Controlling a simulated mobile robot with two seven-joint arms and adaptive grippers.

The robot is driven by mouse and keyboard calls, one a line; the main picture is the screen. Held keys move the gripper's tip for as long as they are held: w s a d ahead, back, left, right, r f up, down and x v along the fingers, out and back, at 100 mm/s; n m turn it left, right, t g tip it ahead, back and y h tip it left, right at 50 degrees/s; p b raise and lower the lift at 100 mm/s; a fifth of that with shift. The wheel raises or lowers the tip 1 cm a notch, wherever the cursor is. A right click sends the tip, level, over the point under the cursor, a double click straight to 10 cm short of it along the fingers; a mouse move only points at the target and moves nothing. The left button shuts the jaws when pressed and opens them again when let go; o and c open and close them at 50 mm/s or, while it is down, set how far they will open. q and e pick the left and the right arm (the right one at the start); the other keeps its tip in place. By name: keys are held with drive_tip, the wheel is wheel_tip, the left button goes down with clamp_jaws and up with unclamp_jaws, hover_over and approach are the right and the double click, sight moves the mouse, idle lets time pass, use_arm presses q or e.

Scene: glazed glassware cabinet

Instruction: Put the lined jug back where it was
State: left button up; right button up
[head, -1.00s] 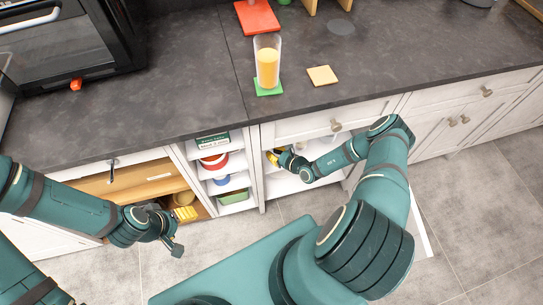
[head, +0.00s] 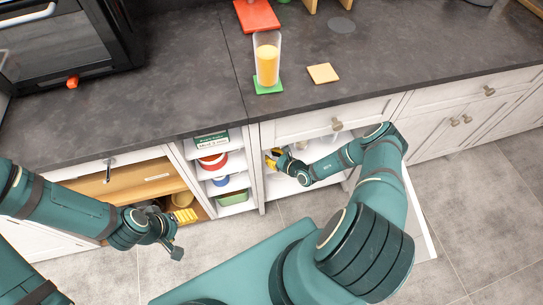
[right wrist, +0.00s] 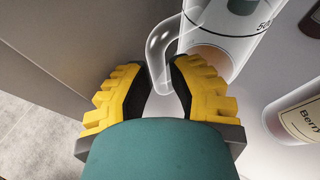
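The lined jug (right wrist: 215,38) shows in the right wrist view as a clear glass vessel with printed measuring marks and a looped glass handle (right wrist: 158,55). It stands on the white shelf inside the cabinet. My right gripper (right wrist: 155,88) has its yellow fingers spread, with the lower end of the handle at the gap between them. It looks apart from the handle, though contact is hard to judge. In the head view my right gripper (head: 272,158) reaches into the open cabinet below the counter. My left gripper (head: 184,216) hangs by the wooden drawer; its fingertips are unclear.
A bottle with a "Berry" label (right wrist: 303,120) stands right of the jug. A grey cabinet wall (right wrist: 65,60) is close on the left. On the counter, a tall glass of orange drink (head: 267,62) stands on a green coaster (head: 268,87), near a tan coaster (head: 323,73).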

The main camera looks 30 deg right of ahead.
drive_tip(key=shift+r, duration=0.2)
drive_tip(key=p+v, duration=0.3)
drive_tip(key=v, duration=0.9)
drive_tip(key=s+a+r+n+g+y, duration=0.35)
drive_tip(key=a+n+g, duration=0.3)
drive_tip(key=a, duration=0.25)
drive_tip(key=s+a+r+n+g+y, duration=0.3)
drive_tip(key=a+r+n+g, duration=0.25)
drive_tip(key=a+n, duration=0.3)
drive_tip(key=a+r+n+h, duration=0.2)
drive_tip(key=r+n+h, duration=0.1)
drive_tip(key=r+n, duration=0.2)
drive_tip(key=s+a+r+n+h, duration=0.1)
drive_tip(key=a+r+n+h, duration=0.2)
drive_tip(key=r+n, duration=0.3)
drive_tip(key=n+h, duration=0.1)
drive_tip(key=n, duration=0.2)
drive_tip(key=shift+n+t, duration=0.3)
drive_tip(key=shift+n, duration=0.1)
